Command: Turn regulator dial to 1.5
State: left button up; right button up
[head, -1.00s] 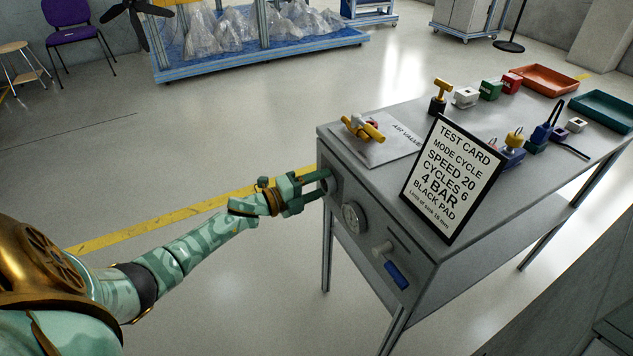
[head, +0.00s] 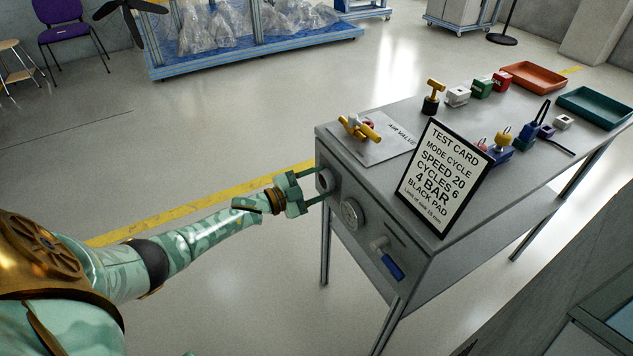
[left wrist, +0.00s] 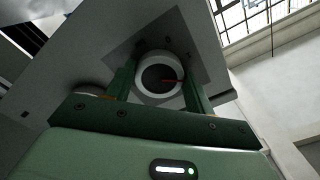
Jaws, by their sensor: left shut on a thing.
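The regulator dial (head: 326,180) is a round grey knob on the near end panel of the grey table, at its upper left corner. My left gripper (head: 322,184) reaches it from the left, with its two green fingers on opposite sides of the knob. In the left wrist view, the dial (left wrist: 160,78) shows a pale ring, a dark face and a red pointer directed right. The fingers flank it there, shut on its rim. No scale numbers are readable. My right gripper is not in view.
On the tabletop are a yellow air valve (head: 359,128), a test card (head: 444,178) reading 4 BAR, several small blocks and two trays. Floor left of the table is clear.

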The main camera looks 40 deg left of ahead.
pick_arm(q)
jog(key=shift+n, duration=0.7)
jog(key=shift+a+n, duration=0.1)
jog(key=shift+n, duration=0.2)
jog(key=shift+f, duration=0.1)
jog(key=o, duration=1)
jog(key=shift+c, duration=0.2)
jog(key=shift+s, duration=0.1)
